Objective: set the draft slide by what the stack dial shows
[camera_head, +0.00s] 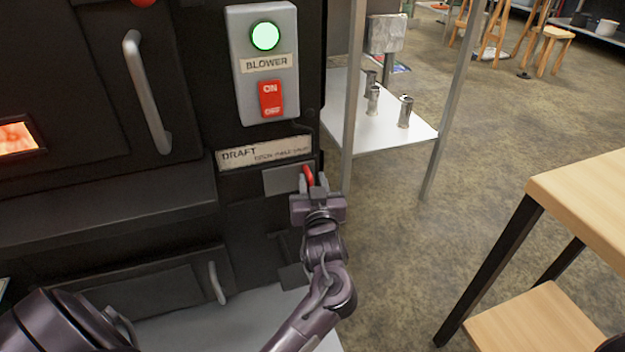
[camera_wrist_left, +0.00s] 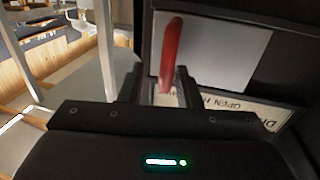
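The draft slide is a grey plate (camera_head: 281,180) with an upright red handle (camera_head: 308,176), under the white DRAFT label (camera_head: 264,152) on the dark evaporator front. My left gripper (camera_head: 313,188) is at the red handle. In the left wrist view, the red handle (camera_wrist_left: 170,52) rises between the two fingers (camera_wrist_left: 158,88), which stand apart. A gap shows beside the handle, so the fingers look open around it. The handle's lower end is partly hidden. The stack dial is in neither view. My right gripper is not in view.
Above the label is a grey BLOWER box (camera_head: 263,107) with a lit green lamp (camera_head: 265,36) and red switch (camera_head: 271,99). A door handle (camera_head: 147,92) is to the left. A white shelf (camera_head: 377,130) with metal posts stands right, and a wooden table (camera_head: 590,205) farther right.

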